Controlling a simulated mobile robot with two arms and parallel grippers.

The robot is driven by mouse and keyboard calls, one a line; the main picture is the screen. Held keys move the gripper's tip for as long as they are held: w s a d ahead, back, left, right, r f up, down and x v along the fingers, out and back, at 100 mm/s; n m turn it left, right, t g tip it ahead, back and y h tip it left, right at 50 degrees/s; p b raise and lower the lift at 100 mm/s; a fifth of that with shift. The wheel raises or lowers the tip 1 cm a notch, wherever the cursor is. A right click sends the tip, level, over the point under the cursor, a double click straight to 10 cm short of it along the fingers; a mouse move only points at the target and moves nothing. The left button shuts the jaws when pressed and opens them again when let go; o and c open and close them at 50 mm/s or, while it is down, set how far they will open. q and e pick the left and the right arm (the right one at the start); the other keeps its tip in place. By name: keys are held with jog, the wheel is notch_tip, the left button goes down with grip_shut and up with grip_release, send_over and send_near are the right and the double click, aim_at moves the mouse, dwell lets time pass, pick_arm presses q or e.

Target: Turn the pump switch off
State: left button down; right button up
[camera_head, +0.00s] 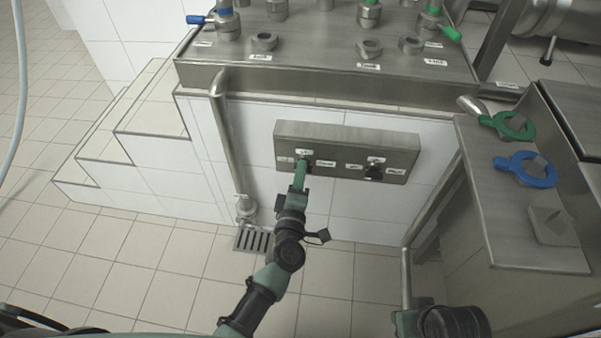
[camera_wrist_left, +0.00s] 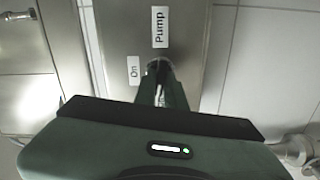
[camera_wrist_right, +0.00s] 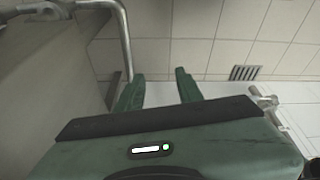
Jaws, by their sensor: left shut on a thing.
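The grey switch panel (camera_head: 400,140) is on the white tiled wall, with two switches on it. My left gripper (camera_head: 303,164) is at the left switch, and its fingers are shut on it. In the left wrist view, the pump switch (camera_wrist_left: 156,64) is mostly hidden between the fingers of my left gripper (camera_wrist_left: 162,72). The "Pump" label (camera_wrist_left: 160,27) and the "On" label (camera_wrist_left: 133,70) show beside it. I cannot tell which way the switch points. My right gripper (camera_wrist_right: 158,78) is open and empty, with its fingers apart over the floor area.
A second dark switch (camera_head: 374,171) is on the panel's right side. A steel counter (camera_head: 330,83) with valves is above. A vertical pipe (camera_head: 228,150) and floor drain (camera_head: 253,240) are at left.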

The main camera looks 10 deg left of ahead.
pick_arm(q)
jog(key=shift+f+n, duration=0.15)
jog(key=shift+n, duration=0.95)
pick_arm(e)
jog(key=shift+v, duration=1)
jog(key=shift+w+r, duration=0.1)
pick_arm(q)
jog(key=c, duration=1.5)
grip_release()
